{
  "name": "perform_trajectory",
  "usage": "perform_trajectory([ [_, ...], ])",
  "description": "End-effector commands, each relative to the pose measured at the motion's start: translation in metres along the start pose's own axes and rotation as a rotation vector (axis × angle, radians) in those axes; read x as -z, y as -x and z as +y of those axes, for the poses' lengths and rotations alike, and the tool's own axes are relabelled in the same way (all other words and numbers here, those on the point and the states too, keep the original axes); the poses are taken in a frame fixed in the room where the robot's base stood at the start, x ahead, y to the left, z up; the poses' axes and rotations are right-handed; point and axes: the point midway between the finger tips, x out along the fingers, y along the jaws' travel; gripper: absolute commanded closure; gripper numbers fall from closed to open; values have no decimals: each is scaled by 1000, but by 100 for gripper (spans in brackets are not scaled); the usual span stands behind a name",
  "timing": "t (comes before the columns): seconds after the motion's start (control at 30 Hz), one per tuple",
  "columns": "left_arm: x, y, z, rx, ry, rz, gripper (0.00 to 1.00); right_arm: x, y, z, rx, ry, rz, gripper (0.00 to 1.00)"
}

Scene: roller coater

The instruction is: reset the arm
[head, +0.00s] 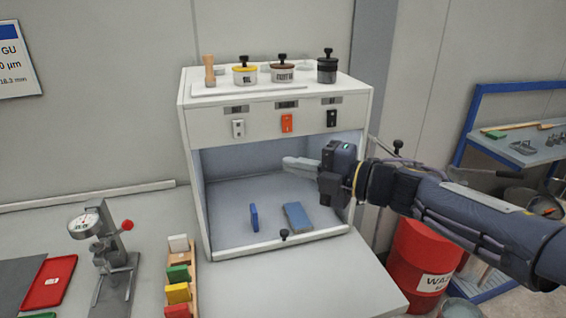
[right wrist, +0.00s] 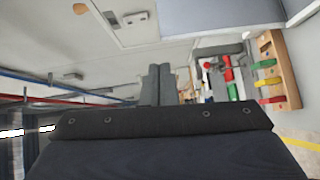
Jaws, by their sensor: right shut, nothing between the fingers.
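My right arm comes in from the right in the head view. Its gripper (head: 300,163) reaches across the front opening of the white cabinet (head: 190,123), its fingers pointing left. The fingers are shut with nothing between them. In the right wrist view the two grey fingers (right wrist: 158,86) lie side by side. The gripper is above the blue pieces on the cabinet floor and apart from them. My left gripper is not in view.
A thin blue piece (head: 254,217) and a flat blue block (head: 298,216) are inside the cabinet. Jars stand on top. At left are a gauge stand (head: 113,265), a rack of coloured blocks (head: 178,272) and a red tray (head: 48,282). A red waste drum (head: 420,262) stands at right.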

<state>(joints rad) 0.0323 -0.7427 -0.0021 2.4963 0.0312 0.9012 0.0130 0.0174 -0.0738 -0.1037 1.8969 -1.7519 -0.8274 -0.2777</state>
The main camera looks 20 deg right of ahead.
Motion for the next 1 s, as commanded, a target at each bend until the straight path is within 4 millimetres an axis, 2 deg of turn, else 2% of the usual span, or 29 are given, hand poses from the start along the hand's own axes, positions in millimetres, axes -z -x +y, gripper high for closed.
perform_trajectory([
  [0.47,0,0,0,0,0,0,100,0,2,0,-1,-1,-2,100],
  [0.57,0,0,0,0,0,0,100,-5,6,4,-22,-35,-48,100],
  [0.67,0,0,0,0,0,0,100,-22,21,14,-87,-159,-197,100],
  [0.77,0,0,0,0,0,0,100,-45,54,12,-170,-401,-430,100],
  [0.87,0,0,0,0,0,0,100,-57,98,-19,-221,-729,-673,100],
  [0.9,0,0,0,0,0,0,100,-54,115,-40,-226,-876,-762,100],
  [0.97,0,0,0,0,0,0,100,-42,138,-76,-211,-1105,-882,100],
  [1.0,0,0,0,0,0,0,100,-28,150,-102,-187,-1253,-948,100],
])
